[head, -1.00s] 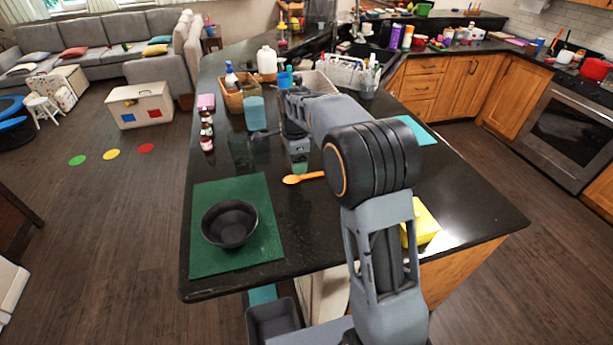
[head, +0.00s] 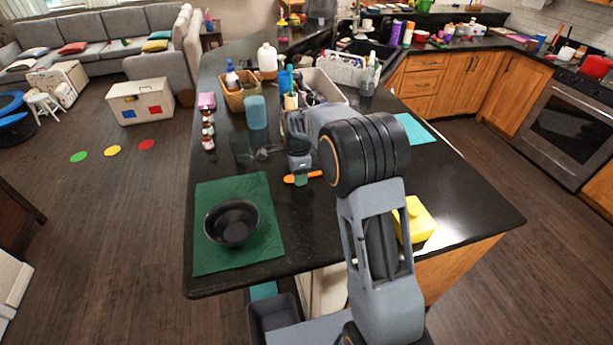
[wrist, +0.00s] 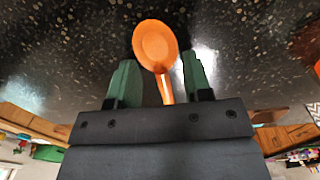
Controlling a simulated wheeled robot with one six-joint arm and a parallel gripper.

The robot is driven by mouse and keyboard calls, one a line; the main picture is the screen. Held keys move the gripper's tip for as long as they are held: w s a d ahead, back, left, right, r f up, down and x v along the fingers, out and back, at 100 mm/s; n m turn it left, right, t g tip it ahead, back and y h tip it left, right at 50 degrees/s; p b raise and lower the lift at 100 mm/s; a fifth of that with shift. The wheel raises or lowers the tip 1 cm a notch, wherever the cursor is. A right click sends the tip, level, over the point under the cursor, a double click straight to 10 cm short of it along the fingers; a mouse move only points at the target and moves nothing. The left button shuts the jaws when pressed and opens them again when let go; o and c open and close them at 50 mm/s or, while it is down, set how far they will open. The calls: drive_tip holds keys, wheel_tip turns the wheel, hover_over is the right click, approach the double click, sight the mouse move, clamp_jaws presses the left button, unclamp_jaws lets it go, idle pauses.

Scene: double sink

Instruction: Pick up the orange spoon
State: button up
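The orange spoon (head: 290,180) lies on the dark countertop, partly hidden behind my gripper (head: 302,180) in the head view. In the wrist view the spoon's bowl (wrist: 155,44) points away from my gripper (wrist: 160,70), and its handle runs back between the two green fingers. The fingers stand apart, with a visible gap on each side of the handle. The far end of the handle is hidden under the gripper body.
A black bowl (head: 231,222) sits on a green mat (head: 262,258) to the left. A yellow block-like object (head: 415,219) is at the right. A blue cup (head: 255,112), a wicker basket (head: 236,98) and small bottles (head: 208,130) stand farther back. Counter between mat and spoon is clear.

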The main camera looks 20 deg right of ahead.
drive_tip(key=c, duration=0.5)
